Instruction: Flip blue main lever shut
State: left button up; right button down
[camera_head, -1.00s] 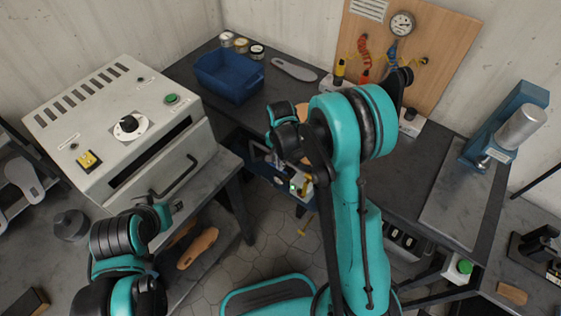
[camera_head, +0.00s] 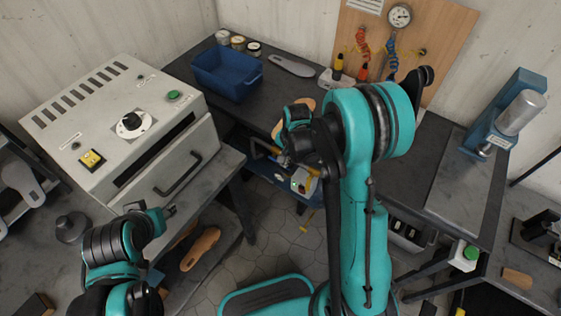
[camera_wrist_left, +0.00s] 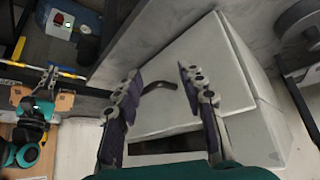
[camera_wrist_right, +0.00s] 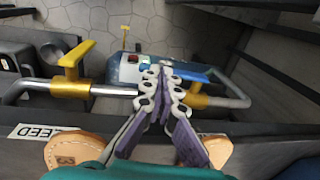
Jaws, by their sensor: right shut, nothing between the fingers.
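The blue main lever (camera_wrist_right: 188,73) shows in the right wrist view as a short blue handle beside a yellow valve fitting (camera_wrist_right: 196,97) on a metal pipe. My right gripper (camera_wrist_right: 165,80) is shut and empty in front of the pipe; its fingertips overlap the lever's left part. I cannot tell whether they touch. In the head view my right gripper (camera_head: 285,158) is small and partly hidden by my arm. My left gripper (camera_head: 170,210) is over the left bench near the oven; in the left wrist view it (camera_wrist_left: 160,75) is open and empty.
A yellow lever (camera_wrist_right: 76,58) stands on the pipe's left part. A blue unit (camera_wrist_right: 145,68) with red and green buttons lies beyond. The oven (camera_head: 120,130) stands left; a blue bin (camera_head: 225,75) is on the back bench.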

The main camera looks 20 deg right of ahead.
aim_at(287, 167)
jog(key=shift+s+f+b, duration=0.1)
jog(key=shift+f+b, duration=0.35)
jog(key=shift+f, duration=0.25)
jog(key=shift+s+d+f+b, duration=0.2)
jog(key=shift+f+b, duration=0.2)
jog(key=shift+b, duration=0.3)
pick_arm(q)
jog(key=shift+a+f+b, duration=0.25)
jog(key=shift+f+b, duration=0.05)
jog(key=shift+f, duration=0.6)
jog(key=shift+a+f+b, duration=0.25)
jog(key=shift+f, duration=0.65)
pick_arm(e)
jog(key=shift+f, duration=0.5)
pick_arm(q)
jog(key=shift+f, duration=0.1)
pick_arm(e)
jog(key=shift+f, duration=0.1)
